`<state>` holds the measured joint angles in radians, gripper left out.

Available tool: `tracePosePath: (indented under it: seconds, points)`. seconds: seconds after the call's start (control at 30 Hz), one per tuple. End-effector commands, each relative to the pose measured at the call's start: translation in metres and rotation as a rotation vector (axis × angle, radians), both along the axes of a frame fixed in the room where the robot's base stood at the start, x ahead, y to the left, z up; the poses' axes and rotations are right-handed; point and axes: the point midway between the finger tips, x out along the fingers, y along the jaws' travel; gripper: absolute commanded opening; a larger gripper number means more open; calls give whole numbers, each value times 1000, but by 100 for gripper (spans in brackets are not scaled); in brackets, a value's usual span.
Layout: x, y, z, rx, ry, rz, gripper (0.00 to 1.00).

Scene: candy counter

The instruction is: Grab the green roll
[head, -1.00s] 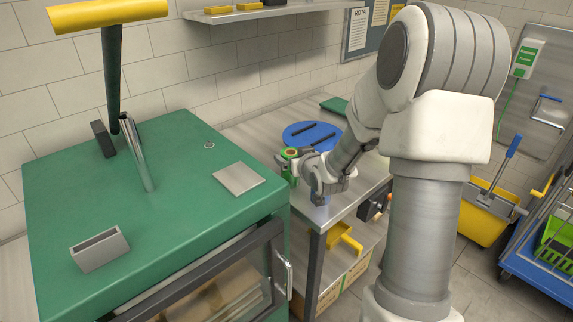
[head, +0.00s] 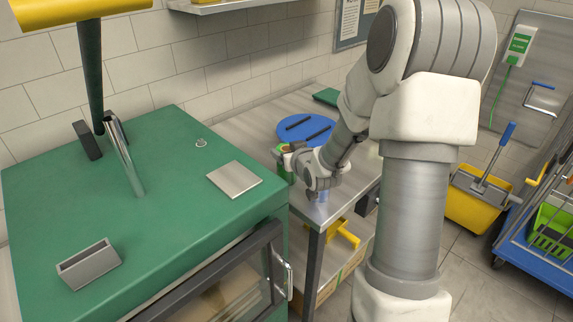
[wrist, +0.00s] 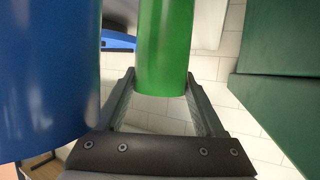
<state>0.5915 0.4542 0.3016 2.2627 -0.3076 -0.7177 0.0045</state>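The green roll (wrist: 166,45) stands out as an upright green cylinder in the wrist view, its near end between the tips of my gripper (wrist: 163,78). The two fingers are wide apart, one on each side of the roll. Their tips meet its outline, but I cannot tell whether they press on it. In the head view a small part of the green roll (head: 284,173) shows at the left of my gripper, above the counter's near left corner; my gripper hides the rest. A blue roll (wrist: 45,70) stands close at the left in the wrist view.
A blue round plate (head: 296,126) with dark bars lies on the steel counter (head: 250,127) behind my gripper. A green machine (head: 160,215) with a steel lever stands close at the left. The tiled wall runs behind. A yellow bucket (head: 470,203) stands on the floor at the right.

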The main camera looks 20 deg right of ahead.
Motion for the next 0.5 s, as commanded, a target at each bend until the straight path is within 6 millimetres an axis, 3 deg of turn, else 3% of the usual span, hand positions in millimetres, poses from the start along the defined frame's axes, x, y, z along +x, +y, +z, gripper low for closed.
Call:
tracePosePath:
  seconds: [0.07,0.33,0.5]
  points:
    - [0,0,0,0,0,0,55]
    - [0,0,0,0,0,0,6]
    - [0,0,1,0,-1,0,3]
